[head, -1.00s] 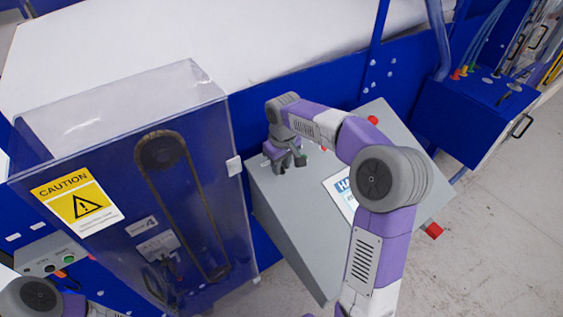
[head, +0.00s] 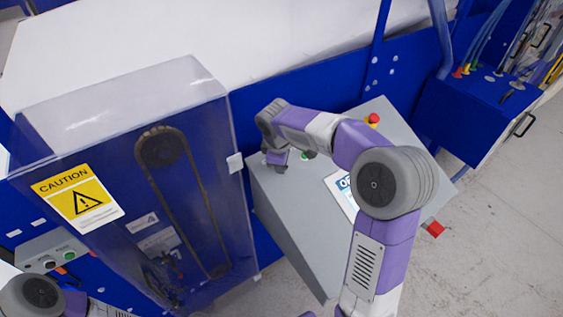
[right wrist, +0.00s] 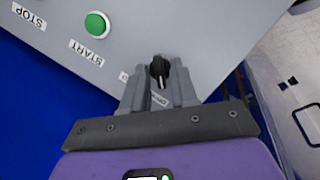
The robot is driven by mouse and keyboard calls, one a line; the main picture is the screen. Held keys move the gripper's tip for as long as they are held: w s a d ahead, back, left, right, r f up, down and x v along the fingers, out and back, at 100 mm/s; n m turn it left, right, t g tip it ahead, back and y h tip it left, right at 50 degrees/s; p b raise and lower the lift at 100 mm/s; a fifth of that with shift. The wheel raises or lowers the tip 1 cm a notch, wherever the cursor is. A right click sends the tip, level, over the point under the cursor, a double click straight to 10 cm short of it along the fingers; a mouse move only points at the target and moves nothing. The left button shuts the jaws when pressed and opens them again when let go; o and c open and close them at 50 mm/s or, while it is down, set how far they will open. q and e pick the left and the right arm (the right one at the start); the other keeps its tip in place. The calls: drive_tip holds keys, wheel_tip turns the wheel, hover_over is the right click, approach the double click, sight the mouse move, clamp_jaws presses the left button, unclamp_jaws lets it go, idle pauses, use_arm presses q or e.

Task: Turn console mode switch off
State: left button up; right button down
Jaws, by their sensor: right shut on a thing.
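The console (head: 300,225) is a grey sloped box right of the clear machine guard. Its mode switch is a black knob (right wrist: 160,72) with a white pointer line, on the panel edge in the right wrist view. My right gripper (right wrist: 160,92) has its grey fingers on both sides of the knob and is shut on it. In the head view my right gripper (head: 277,160) is at the console's upper left corner, and it hides the knob. My left gripper is out of view.
A green START button (right wrist: 97,24) is beside the knob, with a STOP label (right wrist: 28,16) farther left. A red emergency button (head: 373,119) is on the console's far side, another red part (head: 433,228) on its right. The clear guard (head: 205,130) stands close left.

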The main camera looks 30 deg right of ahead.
idle(0.5)
drive_tip(key=c, duration=1.2)
unclamp_jaws()
drive_tip(key=v, duration=0.7)
drive_tip(key=shift+r, duration=0.3)
drive_tip(key=shift+s+a+f, duration=0.1)
drive_tip(key=shift+s, duration=0.05)
